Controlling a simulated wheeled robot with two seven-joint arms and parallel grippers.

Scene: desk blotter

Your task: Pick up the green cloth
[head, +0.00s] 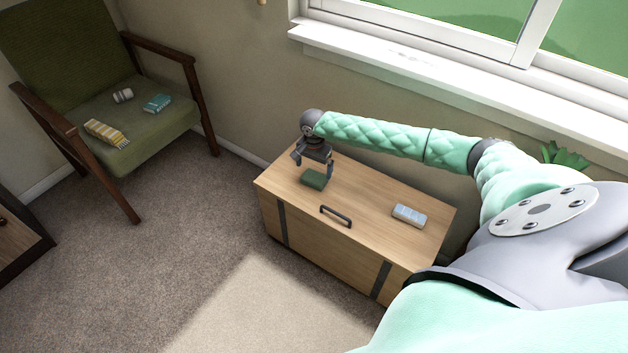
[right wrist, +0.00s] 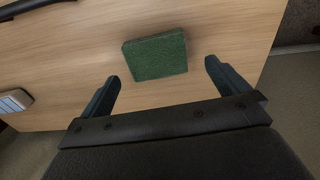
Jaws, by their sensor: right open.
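The green cloth (head: 314,180) is a small folded block lying on the wooden chest top, near its left end. It also shows in the right wrist view (right wrist: 156,57), flat on the wood and just beyond the fingertips. My right gripper (head: 312,172) is open above the cloth. In the right wrist view its two fingers (right wrist: 162,78) are spread wide, one toward each side of the cloth, with nothing between them. My left gripper is in neither view.
The wooden chest (head: 375,204) has a dark handle (head: 336,216) and a grey-blue item (head: 409,215) on its right part. A green armchair (head: 150,130) holds a striped cloth (head: 106,133), a teal item (head: 157,103) and a small can (head: 123,95). A window sill (head: 430,75) runs behind.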

